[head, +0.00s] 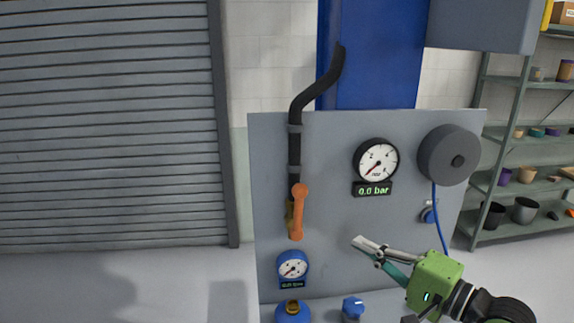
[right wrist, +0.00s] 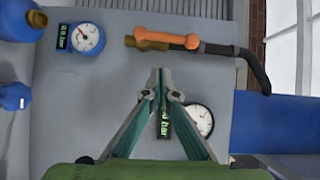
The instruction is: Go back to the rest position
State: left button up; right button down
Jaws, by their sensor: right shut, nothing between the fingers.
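My right gripper (head: 358,241) is in front of the grey panel in the head view, below the round pressure gauge and right of the orange valve handle. Its fingers are shut with nothing between them, and they also show closed in the right wrist view (right wrist: 158,72). The gripper stands apart from the orange handle (head: 298,212), which points along the black pipe. My left gripper is not in view.
The grey panel (head: 345,262) carries a white-faced gauge (head: 377,160), its display (head: 371,190) reading 0.0 bar, a blue gauge (head: 292,269), a dark reel (head: 448,155) and a black pipe (head: 295,150). Blue knobs (head: 353,308) sit low. Shelves (head: 520,130) stand right, a shutter (head: 110,125) left.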

jog(key=s+a+f+n+g+h, duration=0.2)
jog(key=s+f+n, duration=0.2)
jog(key=f, duration=0.6)
jog(key=s+a+f+n+g+h, duration=0.25)
jog(key=s+f, duration=0.25)
jog(key=f, duration=0.5)
jog(key=s+d+f+n+g+h, duration=0.2)
jog(key=s+f+n+g+h, duration=0.1)
jog(key=s+f, duration=0.5)
jog(key=s+d+f+n+g+h, duration=0.3)
jog(key=s+f+g, duration=0.15)
jog(key=s, duration=0.65)
notch_tip(320, 180, down, 26)
jog(key=s+b, duration=0.1)
jog(key=s+d+f+g, duration=0.1)
jog(key=s+d+f, duration=0.1)
jog(key=s+f, duration=1.5)
jog(key=shift+s+d+f+b, duration=0.25)
jog(key=shift+d+f+b, duration=0.2)
jog(key=shift+f, duration=0.25)
